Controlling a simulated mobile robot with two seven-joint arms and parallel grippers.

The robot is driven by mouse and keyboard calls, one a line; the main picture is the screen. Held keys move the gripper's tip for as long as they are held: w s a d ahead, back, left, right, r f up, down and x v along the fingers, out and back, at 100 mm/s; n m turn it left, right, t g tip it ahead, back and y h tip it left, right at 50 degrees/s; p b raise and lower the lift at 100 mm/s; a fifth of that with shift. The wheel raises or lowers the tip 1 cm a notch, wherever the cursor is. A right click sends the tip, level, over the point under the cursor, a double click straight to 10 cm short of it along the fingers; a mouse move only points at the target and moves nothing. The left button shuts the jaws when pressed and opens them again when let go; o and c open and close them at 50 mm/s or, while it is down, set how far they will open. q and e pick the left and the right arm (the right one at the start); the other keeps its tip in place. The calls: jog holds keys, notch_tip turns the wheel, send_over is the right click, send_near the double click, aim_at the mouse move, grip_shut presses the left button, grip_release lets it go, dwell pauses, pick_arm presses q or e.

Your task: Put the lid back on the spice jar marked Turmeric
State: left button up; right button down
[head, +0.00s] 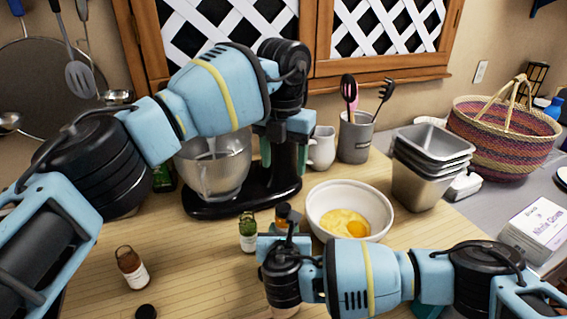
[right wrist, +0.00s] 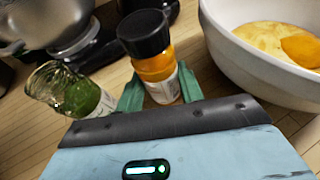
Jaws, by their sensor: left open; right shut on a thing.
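A spice jar with orange contents and a black lid on its mouth (right wrist: 158,68) is between the green fingers of my right gripper (right wrist: 161,92) in the right wrist view. The gripper is shut on it. Its label is mostly hidden and I cannot read it. In the head view the black-topped jar (head: 284,215) stands up behind my right gripper (head: 281,238), beside the white bowl. The lid looks seated, but I cannot tell how tightly. My left gripper (head: 284,155) is open and empty, pointing down in front of the stand mixer.
A lidless green spice jar (head: 248,232) is just left of the held jar. A lidless brown jar (head: 132,268) and a loose black lid (head: 146,312) are at front left. The egg bowl (head: 384,205) is close on the right. The mixer (head: 235,205) stands behind.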

jog(key=c, duration=0.8)
grip_release()
jog(key=shift+c, duration=0.2)
jog(key=shift+s, duration=0.15)
jog(key=shift+v, duration=3.8)
